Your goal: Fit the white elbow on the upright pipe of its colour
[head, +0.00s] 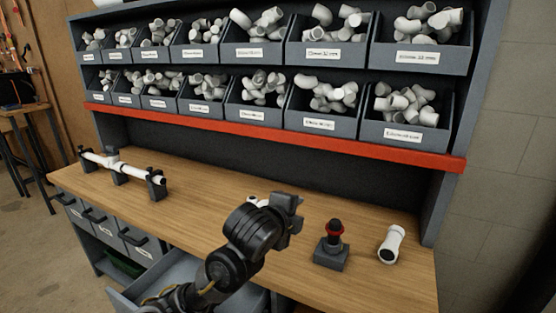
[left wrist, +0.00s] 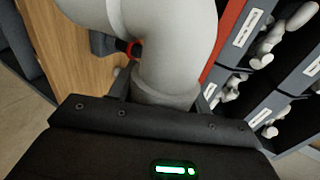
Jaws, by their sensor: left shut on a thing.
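A large white elbow (left wrist: 165,45) fills the upper middle of the left wrist view, its lower end between my left gripper's jaws. My left gripper (head: 291,205) is shut on it above the bench in the head view, where the hand mostly hides the elbow. A small white patch (head: 258,201) shows behind the hand; I cannot tell whether it is the same piece. A dark stand with a short upright post and a red ring (head: 334,228) is to the right of the gripper, apart from it. No upright white pipe is clearly visible. My right gripper is not in view.
A white fitting (head: 391,244) lies on the bench at right. A white pipe (head: 128,168) lies across black supports at left. Bins (head: 320,122) of white fittings fill two shelves above a red edge (head: 300,141). A drawer (head: 135,298) stands open in front.

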